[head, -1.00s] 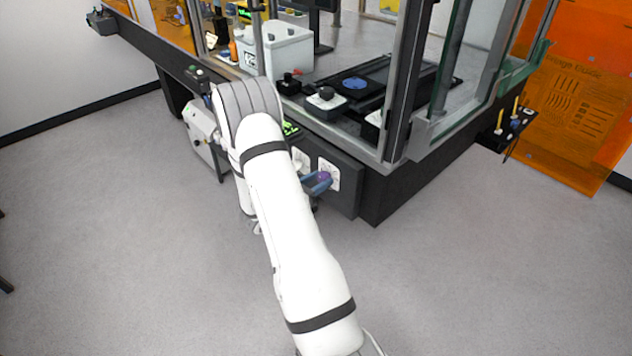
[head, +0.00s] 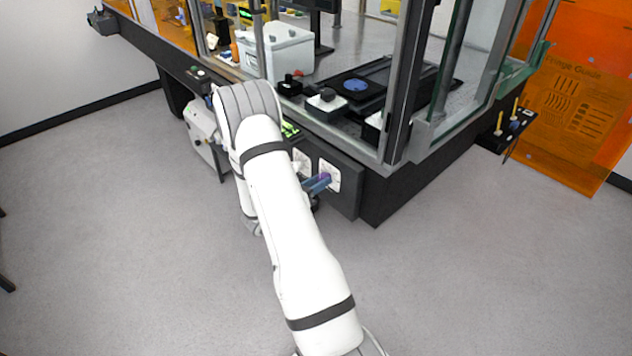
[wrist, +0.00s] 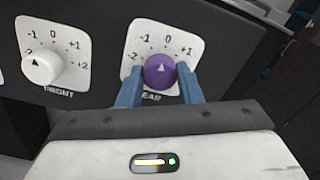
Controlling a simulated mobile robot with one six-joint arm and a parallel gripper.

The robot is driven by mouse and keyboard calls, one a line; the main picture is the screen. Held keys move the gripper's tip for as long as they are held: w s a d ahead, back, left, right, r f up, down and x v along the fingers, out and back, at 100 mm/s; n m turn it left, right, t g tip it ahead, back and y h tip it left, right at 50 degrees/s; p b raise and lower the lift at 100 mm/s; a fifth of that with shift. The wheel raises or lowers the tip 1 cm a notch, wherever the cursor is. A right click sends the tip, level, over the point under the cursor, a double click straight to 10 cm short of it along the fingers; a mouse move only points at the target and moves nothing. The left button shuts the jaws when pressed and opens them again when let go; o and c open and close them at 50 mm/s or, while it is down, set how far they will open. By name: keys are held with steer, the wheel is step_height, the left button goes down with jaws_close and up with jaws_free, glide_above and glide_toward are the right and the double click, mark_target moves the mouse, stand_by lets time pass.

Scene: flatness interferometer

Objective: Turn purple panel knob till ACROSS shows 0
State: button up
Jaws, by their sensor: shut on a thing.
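The purple panel knob (wrist: 160,72) sits on a white dial plate (wrist: 136,42) marked -1, 0, +1 and partly hidden figures, with a label ending in "EAR". Its white pointer mark points up, close to the 0. My gripper (wrist: 160,84) has its two blue fingers on either side of the knob, shut on it. In the head view the fingers (head: 318,184) reach the right dial plate on the dark front panel, with the knob (head: 326,178) between them. The ACROSS reading cannot be made out; a green display (head: 290,129) is partly hidden by my arm.
A white knob (wrist: 42,66) on the FRONT dial is to the left, its pointer near -2. Above the panel are glass panes, a dark post (head: 404,85) and a white box (head: 288,52). The floor around is clear.

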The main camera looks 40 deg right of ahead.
steer(key=n+p, duration=0.2)
steer(key=n, duration=0.3)
steer(key=shift+d+r+n, duration=0.1)
steer(key=shift+n, duration=0.3)
stand_by(0.4)
steer(key=o, duration=1)
steer(key=shift+n, duration=0.3)
steer(key=shift+c, duration=0.2)
steer(key=a, duration=0.7)
steer(key=shift+s+a+b, duration=0.25)
steer(key=shift+a+b, duration=0.1)
steer(key=shift+b, duration=0.05)
